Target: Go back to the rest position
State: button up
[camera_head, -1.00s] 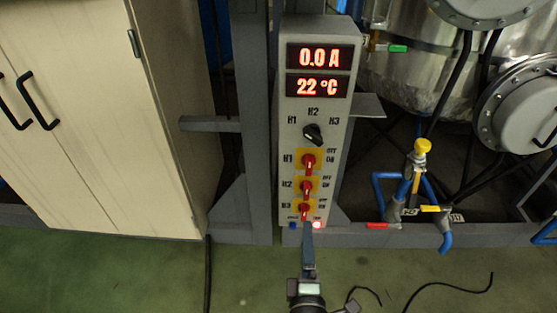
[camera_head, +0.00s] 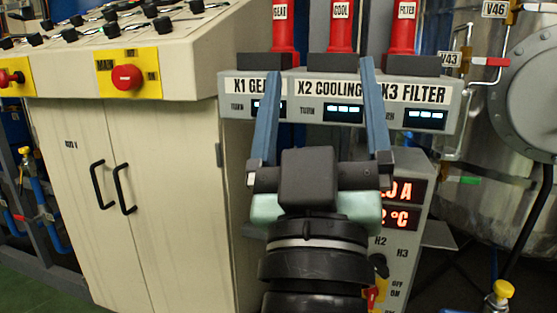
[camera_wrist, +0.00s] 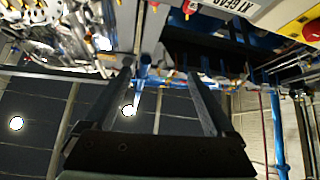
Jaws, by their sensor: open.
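My gripper (camera_head: 320,112) is raised in the middle of the head view, in front of the grey panel labelled X1, X2 cooling and X3 filter. Its two blue-grey fingers stand wide apart and point upward, with nothing between them. The fingers overlap the panel in the picture; whether they touch it I cannot tell. In the wrist view the open fingers (camera_wrist: 170,95) also show, with empty space between them and the ceiling and pipes beyond.
The X panel (camera_head: 232,108) carries red handles (camera_head: 401,25) on top. The heater box (camera_head: 412,215) is partly hidden behind my arm. A cream cabinet (camera_head: 165,190) with a red button (camera_head: 127,77) stands at left. A metal vessel (camera_head: 470,215) stands at right.

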jog(key=s+a+r+m+t+y+p, duration=0.1)
jog(key=s+a+r+t+y+p, duration=0.2)
jog(key=s+r, duration=0.45)
notch_tip(320, 180, up, 36)
jog(key=w+g+p, duration=0.1)
jog(key=p, duration=3.3)
jog(key=shift+w+a+f, duration=0.15)
jog(key=shift+a, duration=0.15)
jog(key=shift+o, duration=0.8)
jog(key=shift+r+p, duration=0.25)
jog(key=shift+p, duration=0.15)
